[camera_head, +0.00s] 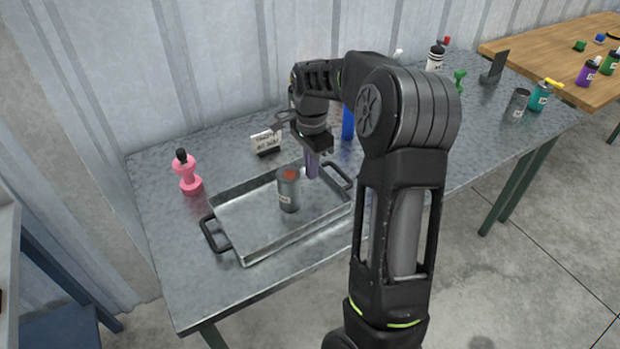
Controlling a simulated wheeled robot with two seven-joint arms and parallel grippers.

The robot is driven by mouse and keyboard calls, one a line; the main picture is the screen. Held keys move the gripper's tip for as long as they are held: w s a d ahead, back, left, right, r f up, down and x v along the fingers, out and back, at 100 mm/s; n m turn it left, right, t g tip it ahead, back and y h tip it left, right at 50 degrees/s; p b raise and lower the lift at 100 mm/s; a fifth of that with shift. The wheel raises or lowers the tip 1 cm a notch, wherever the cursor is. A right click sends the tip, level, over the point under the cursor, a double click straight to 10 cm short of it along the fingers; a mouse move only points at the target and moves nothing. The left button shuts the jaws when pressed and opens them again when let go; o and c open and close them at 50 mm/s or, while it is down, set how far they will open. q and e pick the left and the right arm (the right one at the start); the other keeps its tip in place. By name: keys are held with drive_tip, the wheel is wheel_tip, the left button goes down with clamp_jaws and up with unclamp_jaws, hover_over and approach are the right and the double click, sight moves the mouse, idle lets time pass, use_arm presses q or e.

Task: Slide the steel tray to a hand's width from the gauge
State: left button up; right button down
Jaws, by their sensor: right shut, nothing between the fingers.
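The steel tray (262,252) lies on the metal table, a shallow rectangular pan with a black handle at its left end (214,236) and another at its right end. A grey can (288,193) with a reddish top and a label stands in it. My right gripper (314,150) is above the tray's far right part, pointing down, shut and empty. I cannot tell for sure which object is the gauge. My left gripper is out of view.
A pink bottle-like object (187,173) stands left of the tray. A small lettered sign (266,142) and a blue object (348,122) stand behind it. A dark bracket (494,68), a grey can (517,105) and a teal bottle (539,95) are far right. My right arm hides the table's middle.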

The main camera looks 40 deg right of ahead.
wheel_tip(320, 180, up, 6)
drive_tip(key=shift+r, duration=0.2)
drive_tip(key=shift+a, duration=0.1)
idle(0.5)
